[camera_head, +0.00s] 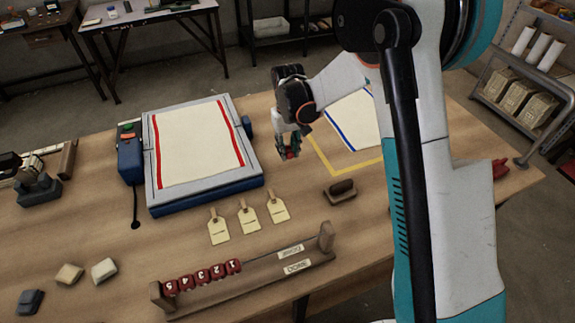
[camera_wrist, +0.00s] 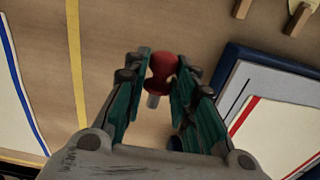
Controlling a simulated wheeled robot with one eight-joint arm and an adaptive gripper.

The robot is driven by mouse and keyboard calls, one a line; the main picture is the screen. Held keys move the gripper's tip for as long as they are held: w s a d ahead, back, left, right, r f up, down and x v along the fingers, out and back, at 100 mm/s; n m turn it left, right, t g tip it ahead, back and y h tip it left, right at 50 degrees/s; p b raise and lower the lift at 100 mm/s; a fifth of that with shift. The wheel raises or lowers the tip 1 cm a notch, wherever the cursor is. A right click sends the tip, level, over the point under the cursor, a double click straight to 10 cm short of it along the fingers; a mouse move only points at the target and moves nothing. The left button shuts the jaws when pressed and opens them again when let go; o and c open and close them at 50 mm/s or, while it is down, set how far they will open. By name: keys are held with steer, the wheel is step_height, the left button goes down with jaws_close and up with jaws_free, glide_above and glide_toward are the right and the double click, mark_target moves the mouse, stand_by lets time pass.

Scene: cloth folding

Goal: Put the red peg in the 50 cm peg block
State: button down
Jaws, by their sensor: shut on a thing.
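The red peg (camera_wrist: 163,66) has a round red head and a short pale metal tip. My gripper (camera_wrist: 161,76) is shut on it, with one finger on each side, in the wrist view. In the head view my gripper (camera_head: 291,151) is over the table between the press-like board and the yellow-outlined area, and a little red (camera_head: 290,155) shows at its fingers. Bare wood lies behind the peg in the wrist view, and the peg looks held above it. I cannot make out any block marked 50 cm in either view.
A blue-based board (camera_head: 200,150) with red-striped cloth lies left of my gripper. A blue-striped cloth (camera_head: 352,118) lies right, beside yellow tape (camera_head: 345,171).

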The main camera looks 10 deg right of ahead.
mark_target(288, 169)
steer(key=shift+f+b, duration=0.8)
steer(key=shift+f, duration=2.3)
steer(key=shift+f, duration=0.1)
steer(key=c, duration=1.3)
jaws_free()
step_height(288, 169, up, 12)
steer(key=p, duration=0.3)
steer(key=shift+r, duration=0.2)
